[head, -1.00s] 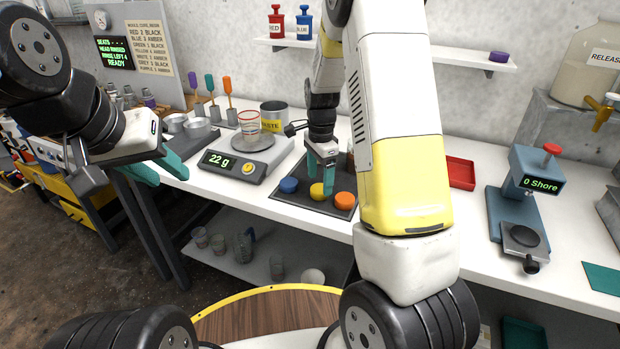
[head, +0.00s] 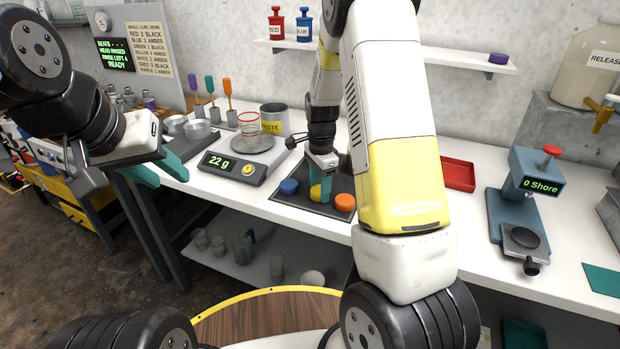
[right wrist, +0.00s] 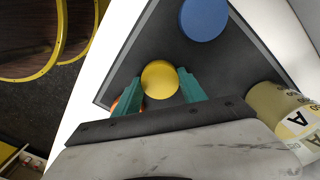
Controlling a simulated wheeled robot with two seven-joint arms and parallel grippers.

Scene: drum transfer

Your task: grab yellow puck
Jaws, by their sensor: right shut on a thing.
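The yellow puck (head: 315,192) sits on the dark tray (head: 322,209) between a blue puck (head: 289,186) and an orange puck (head: 345,202). My right gripper (head: 322,188) reaches down over the tray with its green fingers shut on the yellow puck. In the right wrist view the yellow puck (right wrist: 160,79) shows between the two fingertips (right wrist: 158,92), with the blue puck (right wrist: 204,18) apart from it and the orange puck partly hidden behind a finger. My left gripper (head: 165,170) is open and empty at the left, away from the tray.
A scale (head: 233,166) reading 22 g with a cup on it stands left of the tray. A red tray (head: 458,175) and a hardness gauge (head: 523,200) are on the right. A labelled amber container (right wrist: 283,108) stands close by my right gripper.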

